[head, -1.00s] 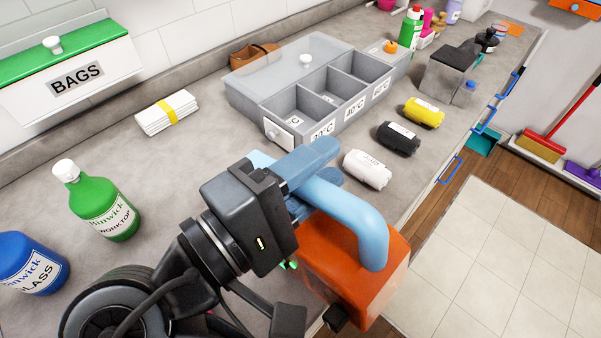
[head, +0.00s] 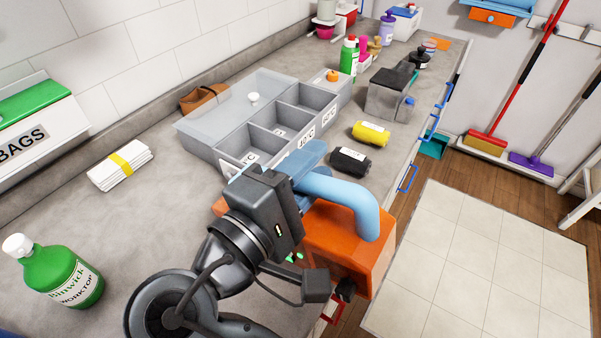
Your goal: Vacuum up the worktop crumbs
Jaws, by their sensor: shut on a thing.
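My gripper (head: 308,160) is shut on the light blue handle (head: 345,190) of an orange handheld vacuum (head: 355,240). The vacuum is held over the front edge of the grey worktop (head: 190,215), its body partly past the edge. A smaller orange part (head: 220,207) shows on the far side of my gripper; I cannot tell for sure that it belongs to the vacuum. No crumbs can be made out on the visible worktop. My arm and the vacuum hide part of the surface.
A grey divided box (head: 235,145) with a clear lid stands beyond the vacuum. Black (head: 350,161) and yellow (head: 371,133) rolls lie near the front edge. A green bottle (head: 62,275) and banded white cloths (head: 120,165) are at left. Tiled floor (head: 470,260) at right is clear.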

